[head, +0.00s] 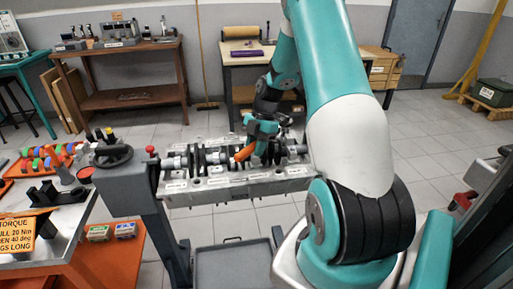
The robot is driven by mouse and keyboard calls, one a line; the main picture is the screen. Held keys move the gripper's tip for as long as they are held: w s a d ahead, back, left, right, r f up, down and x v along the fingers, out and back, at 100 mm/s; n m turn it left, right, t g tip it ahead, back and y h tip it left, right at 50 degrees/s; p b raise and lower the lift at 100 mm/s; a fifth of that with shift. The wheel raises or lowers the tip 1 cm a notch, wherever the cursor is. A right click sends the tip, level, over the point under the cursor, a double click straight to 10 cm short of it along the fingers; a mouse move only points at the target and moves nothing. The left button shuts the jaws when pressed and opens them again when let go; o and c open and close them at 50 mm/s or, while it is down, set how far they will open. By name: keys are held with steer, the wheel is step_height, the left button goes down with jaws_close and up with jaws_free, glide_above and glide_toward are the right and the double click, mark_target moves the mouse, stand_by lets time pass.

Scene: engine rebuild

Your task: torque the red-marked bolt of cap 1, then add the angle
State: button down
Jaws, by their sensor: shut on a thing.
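The engine block (237,186) sits on a stand, its open side up, with the grey and dark crankshaft parts (198,158) along its top. My gripper (262,130) is over the right half of the block. It is shut on an orange tool (243,153), which slants down towards the block's top. Whether the tool's end touches a bolt is too small to tell. The caps are small and partly hidden by my gripper and the tool. I cannot make out cap 1 or a red mark on a bolt.
At left, a bench holds a red tray (17,184) of coloured parts and an orange sign (25,236) with torque and angle figures. The stand has a handwheel (113,156) at its left end. Benches line the back wall.

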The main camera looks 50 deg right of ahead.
steer(key=shift+w+m+t, duration=0.3)
steer(key=shift+w+m, duration=0.5)
steer(key=shift+w, duration=0.5)
stand_by(2.8)
steer(key=shift+w+d+m+t, duration=0.2)
steer(key=shift+w+m, duration=0.3)
steer(key=shift+w, duration=0.25)
steer(key=shift+w+d+m+t, duration=0.2)
steer(key=shift+w+m, duration=0.3)
steer(key=shift+w, duration=0.2)
stand_by(2.5)
